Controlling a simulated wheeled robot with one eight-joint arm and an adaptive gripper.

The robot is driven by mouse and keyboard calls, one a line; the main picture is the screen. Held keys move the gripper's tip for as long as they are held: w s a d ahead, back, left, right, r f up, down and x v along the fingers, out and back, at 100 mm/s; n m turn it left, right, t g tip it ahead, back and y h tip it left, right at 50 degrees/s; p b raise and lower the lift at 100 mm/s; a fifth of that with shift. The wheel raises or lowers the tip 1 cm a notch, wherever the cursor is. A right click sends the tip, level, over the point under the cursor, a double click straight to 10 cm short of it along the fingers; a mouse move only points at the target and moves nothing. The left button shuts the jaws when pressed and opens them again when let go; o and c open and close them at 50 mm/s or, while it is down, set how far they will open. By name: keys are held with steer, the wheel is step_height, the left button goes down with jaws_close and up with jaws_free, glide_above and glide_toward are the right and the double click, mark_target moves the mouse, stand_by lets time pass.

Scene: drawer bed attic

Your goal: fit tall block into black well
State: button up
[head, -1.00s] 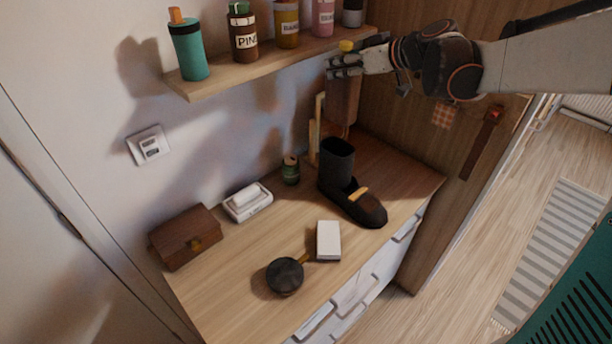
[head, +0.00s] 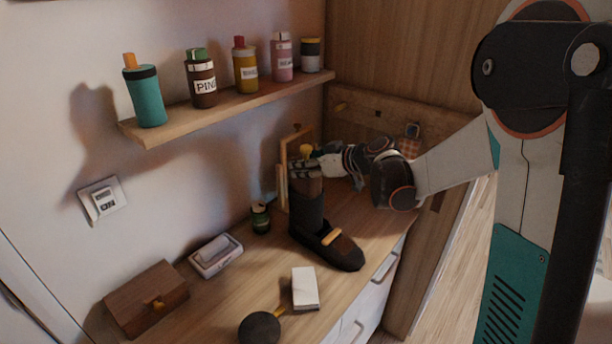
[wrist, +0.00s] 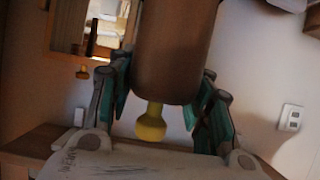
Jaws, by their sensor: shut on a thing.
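The tall block (head: 307,187) is a brown upright piece with a yellow knob (head: 306,151) on top. My gripper (head: 305,168) is shut on its upper part, near the knob. The black well is the shaft of a black boot (head: 309,213) standing on the dresser top. The block's lower end is hidden at the shaft's mouth and appears to be inside it; the depth cannot be told. In the wrist view the block (wrist: 175,50) fills the space between the teal finger pads, with the knob (wrist: 150,125) nearer the camera. The well is not visible there.
A wooden frame (head: 283,188) stands just behind the boot. A shelf (head: 160,131) with several bottles is above.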

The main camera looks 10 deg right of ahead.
steer(key=shift+f+b, duration=0.3)
steer(key=shift+f, duration=1.2)
steer(key=shift+f+b, duration=0.35)
steer(key=shift+b, duration=0.05)
steer(key=shift+f, duration=0.2)
steer(key=o, duration=1.5)
steer(key=shift+o, duration=0.2)
steer(key=r+p+v, duration=0.1)
steer(key=p+v, duration=0.2)
steer(key=v, duration=0.9)
steer(key=shift+r, duration=0.15)
